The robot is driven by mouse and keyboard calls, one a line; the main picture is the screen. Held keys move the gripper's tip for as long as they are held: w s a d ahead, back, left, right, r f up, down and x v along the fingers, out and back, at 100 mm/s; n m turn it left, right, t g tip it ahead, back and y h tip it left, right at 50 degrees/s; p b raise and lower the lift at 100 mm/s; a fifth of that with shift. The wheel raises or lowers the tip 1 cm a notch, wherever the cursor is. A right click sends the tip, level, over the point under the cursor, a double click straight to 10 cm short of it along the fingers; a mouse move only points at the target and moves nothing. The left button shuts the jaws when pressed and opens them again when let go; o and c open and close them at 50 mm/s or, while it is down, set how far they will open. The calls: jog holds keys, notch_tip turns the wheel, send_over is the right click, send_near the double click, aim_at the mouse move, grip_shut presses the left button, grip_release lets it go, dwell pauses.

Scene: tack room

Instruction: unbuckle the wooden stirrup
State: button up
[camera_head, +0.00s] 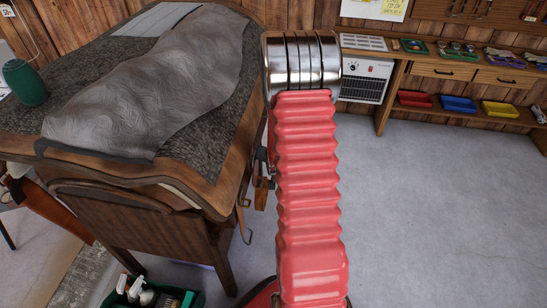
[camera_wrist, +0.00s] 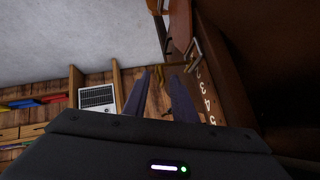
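In the wrist view, the two dark fingers of my gripper (camera_wrist: 161,82) are spread apart, with no object clearly held between them. Beyond and right of the tips is a metal buckle frame (camera_wrist: 195,50) by a dark brown leather strap (camera_wrist: 206,92) marked with numbers. A reddish-brown piece (camera_wrist: 180,25), perhaps part of the stirrup, shows above the buckle; I cannot tell for certain. In the head view, my red arm hides the gripper. A small wooden-coloured piece (camera_head: 261,194) shows beside the arm, at the saddle stand's right side.
The saddle (camera_head: 225,160), partly under a grey cover (camera_head: 150,90), sits on a wooden stand (camera_head: 140,235) at left. A green crate (camera_head: 188,299) with bottles and brushes is at bottom left. A bench (camera_head: 445,70) and heater (camera_head: 365,80) stand behind. The floor at right is clear.

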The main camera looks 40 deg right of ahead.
jog(key=v, duration=1.2)
jog(key=shift+s+r, duration=0.2)
jog(key=shift+r, duration=0.05)
jog(key=shift+a, duration=0.1)
dwell(0.4)
